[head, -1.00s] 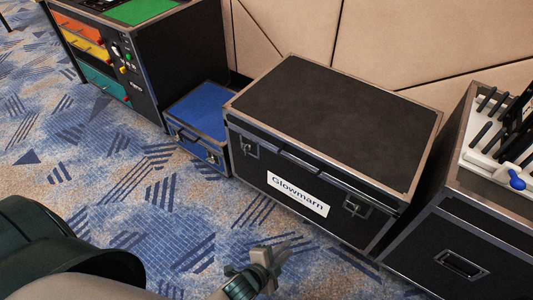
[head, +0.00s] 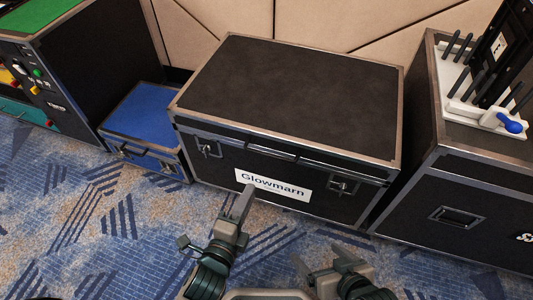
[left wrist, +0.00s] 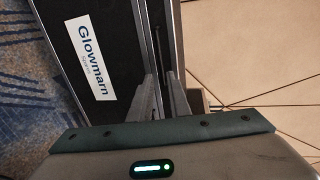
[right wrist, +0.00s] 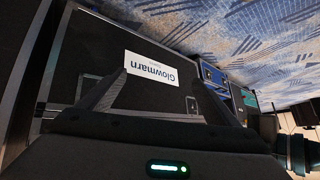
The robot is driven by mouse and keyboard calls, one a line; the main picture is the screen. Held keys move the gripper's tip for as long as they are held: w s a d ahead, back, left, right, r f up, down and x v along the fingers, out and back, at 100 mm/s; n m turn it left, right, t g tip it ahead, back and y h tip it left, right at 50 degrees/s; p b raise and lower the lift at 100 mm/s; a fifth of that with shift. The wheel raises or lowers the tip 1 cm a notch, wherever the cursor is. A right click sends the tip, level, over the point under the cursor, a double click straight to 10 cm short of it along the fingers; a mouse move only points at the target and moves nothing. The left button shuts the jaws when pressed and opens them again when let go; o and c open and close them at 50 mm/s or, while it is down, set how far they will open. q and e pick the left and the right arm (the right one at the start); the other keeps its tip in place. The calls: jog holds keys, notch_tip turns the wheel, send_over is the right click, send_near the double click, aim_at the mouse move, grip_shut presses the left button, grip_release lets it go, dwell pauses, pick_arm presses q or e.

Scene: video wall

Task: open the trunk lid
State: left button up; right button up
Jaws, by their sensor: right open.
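The trunk (head: 220,172) is a black flight case with metal edges and a white "Glowmarn" label (head: 272,186). Its lid (head: 290,90) is down. Two latches, a left one (head: 207,147) and a right one (head: 342,187), are on the front. My left gripper (head: 243,205) is in front of the trunk, overlapping the label's lower edge in the head view. In the left wrist view its fingers (left wrist: 162,85) are close together with a narrow gap. My right gripper (head: 332,268) is open and empty, lower right. The trunk's front also shows between its fingers in the right wrist view (right wrist: 157,92).
A small blue case (head: 150,115) stands left of the trunk. Another black case (head: 460,190) with a white rack (head: 480,100) of dark rods stands at the right. A panelled wall (head: 330,25) is behind. Patterned carpet (head: 130,230) is clear in front.

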pick_arm(q)
jog(key=shift+w, duration=0.15)
jog(key=b, duration=0.2)
send_near(268, 154)
jog(key=f+x, duration=0.1)
jog(key=x, duration=0.8)
jog(key=shift+w+d+b, duration=0.2)
jog(key=shift+w+b, duration=0.1)
jog(key=shift+w, duration=0.25)
pick_arm(e)
jog(key=w+a+r+t+y, duration=0.1)
jog(key=w+a+r+t, duration=0.2)
jog(key=w+r+t, duration=0.2)
jog(key=shift+r, duration=0.7)
pick_arm(q)
jog(key=shift+r, duration=0.1)
pick_arm(e)
jog(key=shift+a, duration=0.1)
pick_arm(q)
grip_shut()
